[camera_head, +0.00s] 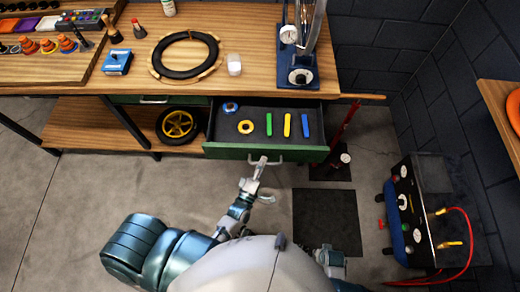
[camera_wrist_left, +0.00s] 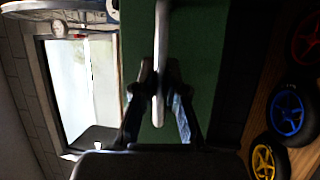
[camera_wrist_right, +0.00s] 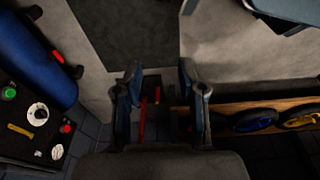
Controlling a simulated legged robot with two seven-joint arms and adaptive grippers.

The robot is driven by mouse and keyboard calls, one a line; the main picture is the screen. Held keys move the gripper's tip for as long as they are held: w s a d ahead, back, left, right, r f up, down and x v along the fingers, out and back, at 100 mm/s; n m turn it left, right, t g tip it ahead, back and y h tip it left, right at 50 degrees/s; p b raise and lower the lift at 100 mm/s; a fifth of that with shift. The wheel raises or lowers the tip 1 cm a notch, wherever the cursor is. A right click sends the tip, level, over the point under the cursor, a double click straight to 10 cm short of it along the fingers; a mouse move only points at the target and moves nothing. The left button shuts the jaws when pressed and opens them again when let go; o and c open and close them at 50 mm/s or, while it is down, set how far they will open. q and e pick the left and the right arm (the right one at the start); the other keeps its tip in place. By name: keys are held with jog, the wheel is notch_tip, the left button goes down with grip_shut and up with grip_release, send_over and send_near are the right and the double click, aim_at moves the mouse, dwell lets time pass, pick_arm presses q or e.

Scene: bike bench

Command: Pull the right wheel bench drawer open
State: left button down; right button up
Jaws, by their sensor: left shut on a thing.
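The right wheel bench drawer (camera_head: 226,151) has a green front and stands pulled out from under the wooden bench top. Its dark tray shows a blue ring, a yellow ring and green, yellow and blue bars. My left gripper (camera_head: 261,168) is at the handle on the middle of the front. In the left wrist view, my left gripper (camera_wrist_left: 159,75) is shut on the pale drawer handle (camera_wrist_left: 162,35), with the green front (camera_wrist_left: 205,60) behind it. My right gripper (camera_wrist_right: 160,75) is open and empty, low over the floor and away from the drawer.
The bench top (camera_head: 350,95) carries a tyre on a wooden ring (camera_head: 185,55), a white cup (camera_head: 234,64) and a blue stand (camera_head: 300,75). A yellow-rimmed wheel (camera_head: 177,124) lies on the lower shelf. A blue-black machine with a red hose (camera_head: 468,240) stands at the right.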

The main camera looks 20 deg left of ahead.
pick_arm(q)
jog(key=shift+s+d, duration=0.25)
jog(key=shift+s, duration=0.35)
jog(key=shift+s+d, duration=0.25)
jog(key=shift+s, duration=0.3)
pick_arm(e)
jog(key=shift+s+f, duration=0.35)
jog(key=shift+f, duration=0.4)
pick_arm(q)
jog(key=c, duration=1.4)
grip_release()
jog(key=shift+o, duration=1)
jog(key=shift+d, duration=0.1)
pick_arm(e)
jog(key=shift+s+d, duration=0.1)
pick_arm(q)
jog(key=v, duration=1.2)
